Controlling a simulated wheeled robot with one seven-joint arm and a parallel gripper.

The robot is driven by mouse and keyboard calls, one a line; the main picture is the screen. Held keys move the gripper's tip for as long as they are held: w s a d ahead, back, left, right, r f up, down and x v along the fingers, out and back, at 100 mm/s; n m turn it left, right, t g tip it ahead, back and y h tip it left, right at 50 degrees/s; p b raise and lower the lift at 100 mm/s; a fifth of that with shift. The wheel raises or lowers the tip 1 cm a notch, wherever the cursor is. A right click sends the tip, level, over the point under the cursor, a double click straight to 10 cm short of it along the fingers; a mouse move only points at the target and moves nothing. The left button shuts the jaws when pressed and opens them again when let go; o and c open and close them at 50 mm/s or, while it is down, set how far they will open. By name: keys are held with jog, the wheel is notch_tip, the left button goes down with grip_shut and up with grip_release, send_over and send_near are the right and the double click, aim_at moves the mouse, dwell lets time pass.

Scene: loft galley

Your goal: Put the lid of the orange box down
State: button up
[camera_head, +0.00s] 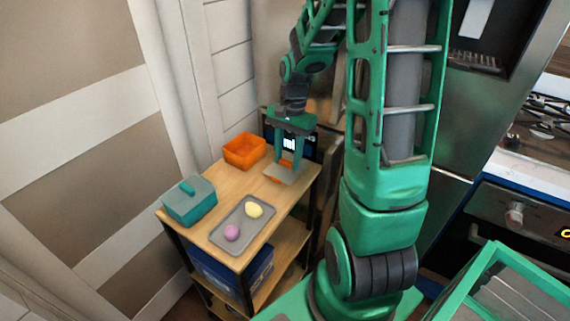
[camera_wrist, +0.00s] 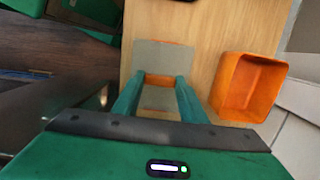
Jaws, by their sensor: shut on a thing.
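The orange box (camera_head: 244,151) stands open at the back of the wooden table top; it also shows at the right in the wrist view (camera_wrist: 247,87). Its lid looks like a flat grey plate (camera_head: 280,175) with an orange handle and some orange along an edge. In the wrist view the lid (camera_wrist: 163,57) shows under my fingers. My gripper (camera_head: 287,163) points down and is shut on the orange handle (camera_wrist: 159,79). The lid is right of the box and apart from it, low at the table's right end. I cannot tell whether it touches the table.
A teal box (camera_head: 190,201) with its lid on stands at the table's left end. A grey tray (camera_head: 241,238) at the front holds a yellow item (camera_head: 254,210) and a pink item (camera_head: 232,232). Bare wood lies between the tray and the orange box. A blue crate (camera_head: 215,273) sits on the shelf below.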

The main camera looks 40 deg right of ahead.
jog(key=shift+f, duration=1.35)
jog(key=shift+f, duration=0.1)
jog(key=o, duration=1)
notch_tip(320, 180, up, 11)
jog(key=d, duration=0.2)
jog(key=s+a+n, duration=0.1)
jog(key=s+n, duration=0.1)
jog(key=s, duration=0.5)
jog(key=s+a+r+n+h, duration=0.1)
jog(key=s+n, duration=0.2)
jog(key=s, duration=0.4)
jog(key=s+a+r+n, duration=0.1)
jog(key=s+n, duration=0.1)
jog(key=s, duration=0.5)
jog(key=shift+r+n, duration=0.2)
jog(key=shift+n, duration=0.1)
jog(key=shift+t, duration=0.3)
